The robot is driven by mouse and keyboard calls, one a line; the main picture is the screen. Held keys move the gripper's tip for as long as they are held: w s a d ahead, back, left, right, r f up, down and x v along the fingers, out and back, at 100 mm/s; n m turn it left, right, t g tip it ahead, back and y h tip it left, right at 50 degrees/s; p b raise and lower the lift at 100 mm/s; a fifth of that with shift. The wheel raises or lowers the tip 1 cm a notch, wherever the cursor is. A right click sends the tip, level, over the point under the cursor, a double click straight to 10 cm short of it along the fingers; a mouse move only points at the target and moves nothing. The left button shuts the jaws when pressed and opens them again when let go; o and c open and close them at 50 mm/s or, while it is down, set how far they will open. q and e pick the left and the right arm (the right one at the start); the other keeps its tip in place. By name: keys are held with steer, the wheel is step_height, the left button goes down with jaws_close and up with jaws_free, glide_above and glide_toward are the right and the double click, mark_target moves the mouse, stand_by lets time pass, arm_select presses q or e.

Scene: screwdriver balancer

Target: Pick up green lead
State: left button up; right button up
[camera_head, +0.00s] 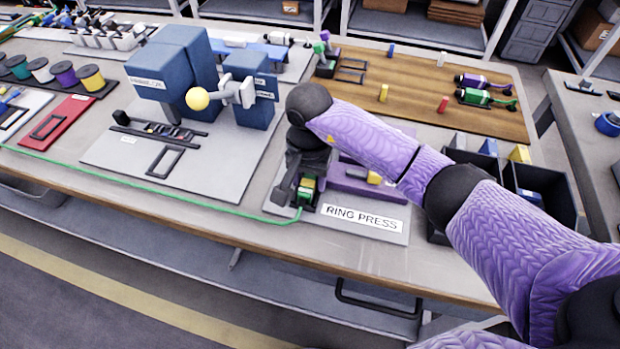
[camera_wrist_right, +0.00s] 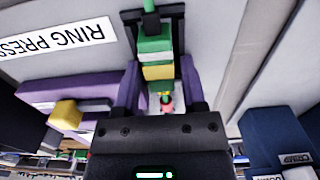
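The green lead (camera_head: 150,199) runs as a thin cable along the front of the table from the left. It ends at a green and yellow plug (camera_head: 307,185) beside the ring press (camera_head: 390,217). The plug also shows in the right wrist view (camera_wrist_right: 155,50), set within a dark frame. My right gripper (camera_head: 291,190) is down at the plug. In the wrist view its two fingers (camera_wrist_right: 160,82) stand on either side of the plug's near end, with a narrow gap visible at the right finger. The gripper looks open. My left gripper is not in view.
A blue machine (camera_head: 160,75) with a yellow ball knob (camera_head: 197,98) stands left of my right arm. Dark bins (camera_head: 545,190) stand at the right. A wooden board (camera_head: 430,75) with several plugs lies behind. Purple blocks of the press lie close to the gripper.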

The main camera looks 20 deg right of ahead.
jaws_close()
